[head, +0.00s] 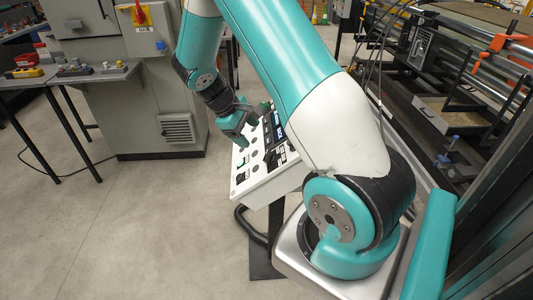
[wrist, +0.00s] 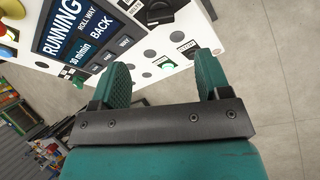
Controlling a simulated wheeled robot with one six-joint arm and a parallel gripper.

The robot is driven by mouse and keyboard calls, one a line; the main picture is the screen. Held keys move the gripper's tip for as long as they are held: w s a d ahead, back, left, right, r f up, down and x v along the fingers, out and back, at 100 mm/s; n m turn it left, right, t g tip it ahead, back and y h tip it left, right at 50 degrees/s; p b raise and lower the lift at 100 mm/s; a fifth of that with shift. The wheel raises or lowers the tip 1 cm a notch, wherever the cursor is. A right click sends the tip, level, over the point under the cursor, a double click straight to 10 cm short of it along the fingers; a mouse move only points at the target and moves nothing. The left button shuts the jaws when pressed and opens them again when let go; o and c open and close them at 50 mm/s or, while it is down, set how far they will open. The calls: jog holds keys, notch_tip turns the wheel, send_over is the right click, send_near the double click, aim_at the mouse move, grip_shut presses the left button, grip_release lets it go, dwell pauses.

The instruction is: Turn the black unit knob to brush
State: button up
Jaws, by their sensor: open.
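A white control panel (wrist: 225,12) fills the top of the wrist view, tilted in the picture. A larger black knob or switch (wrist: 158,12) is farther up the panel. I cannot tell which one is the unit knob. My gripper (wrist: 163,60) is open and empty, its two teal fingers pointing at the panel. In the head view my gripper (head: 240,124) is just over the panel (head: 262,188).
A dark screen (wrist: 78,32) reads RUNNING, ROLLWAY BACK. A green button (wrist: 166,64) lies between my fingers, with red and yellow buttons at the upper left. A grey cabinet (head: 125,65) and a table stand at left. Machinery (head: 455,90) stands at right. Open floor lies at front left.

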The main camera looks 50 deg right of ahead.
aim_at(266, 155)
jog(key=p+x, duration=0.1)
jog(key=x, duration=1.1)
jog(key=shift+p, duration=0.4)
jog(key=shift+r, duration=0.1)
jog(key=c, duration=0.9)
jog(key=shift+m+b, duration=0.3)
jog(key=shift+b, duration=0.05)
jog(key=m+b, duration=0.1)
jog(key=m, duration=0.1)
jog(key=shift+m+h+b, duration=0.3)
jog(key=shift+h+b, duration=0.1)
jog(key=m+h+b, duration=0.1)
jog(key=m+b, duration=0.1)
jog(key=m, duration=0.1)
jog(key=shift+a+m, duration=0.1)
jog(key=shift+m, duration=0.3)
jog(key=shift+b, duration=0.3)
